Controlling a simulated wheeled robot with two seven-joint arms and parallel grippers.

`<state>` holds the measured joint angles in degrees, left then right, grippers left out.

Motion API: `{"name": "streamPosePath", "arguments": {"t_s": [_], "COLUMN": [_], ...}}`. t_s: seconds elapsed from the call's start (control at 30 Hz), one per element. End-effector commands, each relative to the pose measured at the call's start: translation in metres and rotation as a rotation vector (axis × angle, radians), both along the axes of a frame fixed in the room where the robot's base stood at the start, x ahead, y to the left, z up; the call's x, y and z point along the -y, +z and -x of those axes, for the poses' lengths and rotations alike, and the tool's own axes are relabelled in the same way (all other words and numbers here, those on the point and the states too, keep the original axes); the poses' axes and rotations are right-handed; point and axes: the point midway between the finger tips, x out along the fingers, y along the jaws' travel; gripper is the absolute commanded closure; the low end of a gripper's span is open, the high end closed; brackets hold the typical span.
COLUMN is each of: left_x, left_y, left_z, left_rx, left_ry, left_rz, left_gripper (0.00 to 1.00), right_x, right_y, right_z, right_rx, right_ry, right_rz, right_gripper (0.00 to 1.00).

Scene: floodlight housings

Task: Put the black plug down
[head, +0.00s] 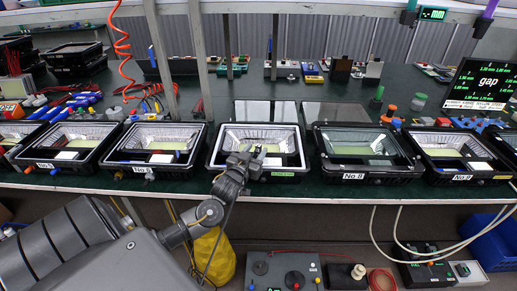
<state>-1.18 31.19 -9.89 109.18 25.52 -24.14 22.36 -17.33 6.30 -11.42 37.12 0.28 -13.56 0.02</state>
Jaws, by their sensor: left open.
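My left gripper (252,158) reaches in from the lower left, over the front left part of the middle floodlight housing (214,158). It is open, with its fingertips over the inside of the housing. This housing is black with a silvery reflector, a pale yellow-green panel and a white block inside, and a green label on its front edge. I cannot pick out the black plug; it may be hidden by the gripper or too small to tell from the dark parts. My right gripper is not in view.
More housings stand in a row on the dark green bench, including one on the left (150,170), one right of the middle (365,178) and one further right (460,178). A red coiled hose (122,45) hangs at the back left. A gap display (484,83) stands at the right.

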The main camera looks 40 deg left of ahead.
Motion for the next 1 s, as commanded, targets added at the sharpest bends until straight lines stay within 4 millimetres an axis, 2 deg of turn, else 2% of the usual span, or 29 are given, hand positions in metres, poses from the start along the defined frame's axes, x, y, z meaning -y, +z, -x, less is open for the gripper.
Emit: {"name": "streamPosePath", "arguments": {"t_s": [0.3, 0.63, 1.0], "left_x": [-0.0018, -0.0018, -0.002], "left_y": [-0.0005, -0.0005, 0.0035], "left_z": [-0.0064, -0.006, -0.0062], "left_rx": [-0.001, -0.001, 0.001], "left_ry": [0.0, 0.0, 0.001], "left_rz": [0.0, 0.0, 0.0], "left_gripper": [0.56, 1.0, 1.0], "right_x": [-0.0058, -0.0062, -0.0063], "right_y": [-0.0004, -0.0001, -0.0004], "right_z": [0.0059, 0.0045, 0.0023], "right_rx": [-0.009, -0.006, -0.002], "right_ry": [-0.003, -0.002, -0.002], "right_rz": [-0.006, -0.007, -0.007], "right_gripper": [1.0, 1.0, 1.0]}}
